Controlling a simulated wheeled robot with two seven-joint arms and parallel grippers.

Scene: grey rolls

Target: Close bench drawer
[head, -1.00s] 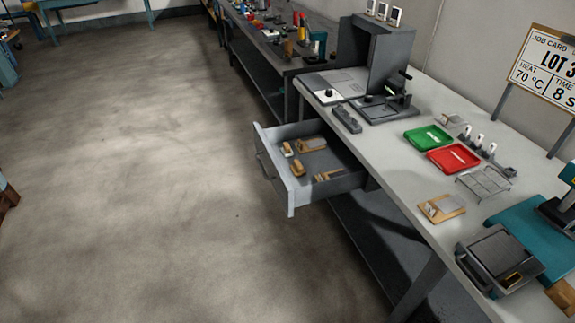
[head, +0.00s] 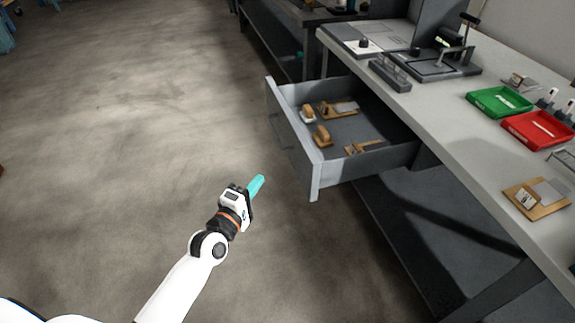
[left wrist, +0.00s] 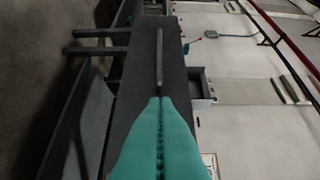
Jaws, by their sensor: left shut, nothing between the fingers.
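The grey bench drawer (head: 300,148) stands pulled out from under the bench in the head view. Several wooden-handled tools lie inside it, among them a brown block (head: 322,135) and a wooden piece with a grey plate (head: 338,108). The drawer's handle (head: 279,130) is on its front, facing left. My left gripper (head: 258,184) has teal fingers pressed together and empty. It is in front of the drawer, to its lower left in the picture, apart from it. In the left wrist view the shut fingers (left wrist: 160,105) point at a dark surface with a bar. My right gripper is not in view.
The bench top (head: 425,115) carries a green tray (head: 499,101), a red tray (head: 538,130) and a grey fixture. A dark shelf (head: 420,220) lies below. The floor (head: 130,130) left of the drawer is clear.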

